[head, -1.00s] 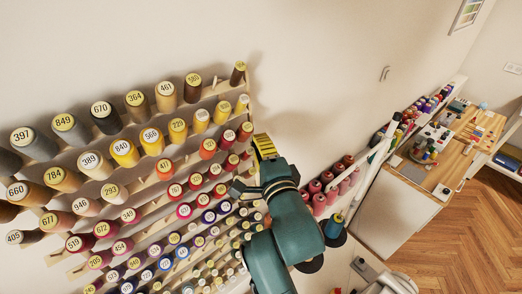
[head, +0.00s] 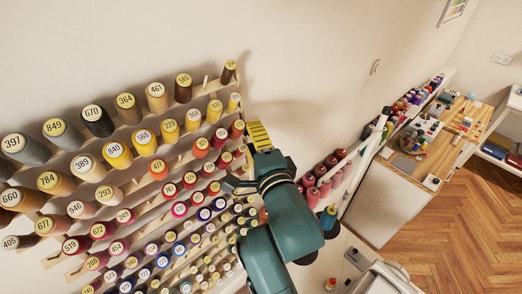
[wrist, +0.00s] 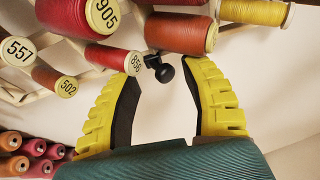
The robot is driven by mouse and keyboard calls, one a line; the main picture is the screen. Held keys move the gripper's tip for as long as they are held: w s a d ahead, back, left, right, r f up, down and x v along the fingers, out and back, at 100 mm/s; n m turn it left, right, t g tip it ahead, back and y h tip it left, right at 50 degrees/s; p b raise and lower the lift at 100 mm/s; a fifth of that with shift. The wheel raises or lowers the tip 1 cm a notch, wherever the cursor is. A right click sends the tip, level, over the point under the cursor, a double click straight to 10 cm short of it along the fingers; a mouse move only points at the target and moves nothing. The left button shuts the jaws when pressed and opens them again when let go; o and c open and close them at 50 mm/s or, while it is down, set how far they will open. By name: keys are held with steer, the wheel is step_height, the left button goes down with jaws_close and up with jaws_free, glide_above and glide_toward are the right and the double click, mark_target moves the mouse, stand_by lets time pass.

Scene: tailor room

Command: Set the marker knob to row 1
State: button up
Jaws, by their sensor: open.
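A small black knob (wrist: 164,71) on a short dark stem shows in the wrist view, beside the end of the red spool labelled 856 (wrist: 122,61). It appears in the gap between the two yellow fingers of my gripper (wrist: 168,85), near their tips. The fingers are spread and I see no contact with the knob. In the head view my gripper (head: 259,136) is at the right ends of the upper spool rows. The knob is not distinguishable there, and I cannot tell which row it is at.
The wall-mounted thread rack (head: 213,88) holds many numbered spools in slanted rows, close to the left of my gripper. Pink and red spools (head: 309,180) hang to the right. A worktable (head: 392,174) stands farther right. The wall above my gripper is bare.

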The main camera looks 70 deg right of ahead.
steer(key=v, duration=1)
steer(key=shift+a, duration=0.2)
steer(key=shift+s, duration=0.15)
